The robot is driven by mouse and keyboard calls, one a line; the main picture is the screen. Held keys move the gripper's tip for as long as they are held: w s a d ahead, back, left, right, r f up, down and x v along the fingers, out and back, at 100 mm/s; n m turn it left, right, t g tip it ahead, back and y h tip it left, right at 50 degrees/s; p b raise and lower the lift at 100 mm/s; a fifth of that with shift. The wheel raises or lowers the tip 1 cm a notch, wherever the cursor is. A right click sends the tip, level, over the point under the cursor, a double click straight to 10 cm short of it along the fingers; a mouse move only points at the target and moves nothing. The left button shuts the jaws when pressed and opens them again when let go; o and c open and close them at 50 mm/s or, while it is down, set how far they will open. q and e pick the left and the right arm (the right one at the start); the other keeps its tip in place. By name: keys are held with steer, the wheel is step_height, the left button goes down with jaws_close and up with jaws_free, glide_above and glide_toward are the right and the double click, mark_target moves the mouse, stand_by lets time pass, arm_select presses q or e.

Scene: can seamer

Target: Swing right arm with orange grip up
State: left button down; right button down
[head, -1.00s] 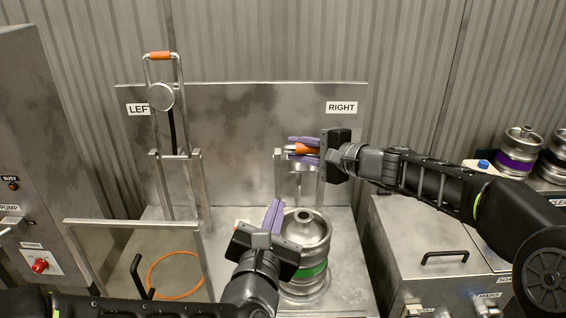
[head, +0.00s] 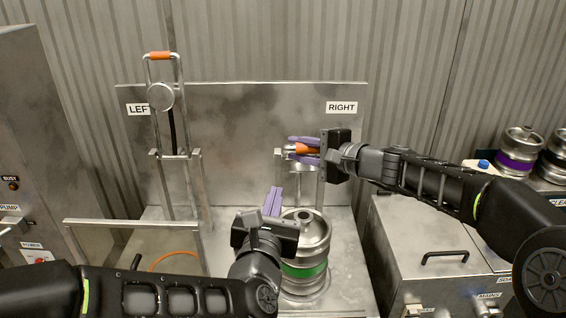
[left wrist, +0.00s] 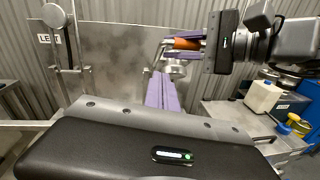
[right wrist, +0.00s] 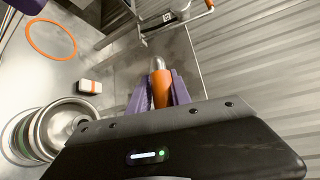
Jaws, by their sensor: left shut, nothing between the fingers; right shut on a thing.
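The right clamp arm's orange grip (head: 304,149) is at the right station, below the RIGHT label (head: 341,107). My right gripper (head: 306,150) is shut on this orange grip, its purple fingers around it. The grip also shows between the fingers in the right wrist view (right wrist: 161,88) and in the left wrist view (left wrist: 187,43). My left gripper (head: 273,201) is shut and empty, in front of and beside the keg (head: 304,240) with the green band. The left arm's orange grip (head: 159,56) stands raised at the left station.
An orange ring (right wrist: 51,41) and a small white-and-orange block (right wrist: 89,87) lie on the station floor. A control cabinet (head: 30,130) stands at far left. A steel cabinet (head: 430,240) and kegs (head: 515,150) stand at right.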

steer(key=shift+r, duration=0.1)
arm_select(q)
steer(key=w+d+r, duration=0.1)
steer(key=w+r, duration=0.1)
steer(key=w, duration=0.7)
steer(key=shift+d+r, duration=0.25)
steer(key=shift+d, duration=0.05)
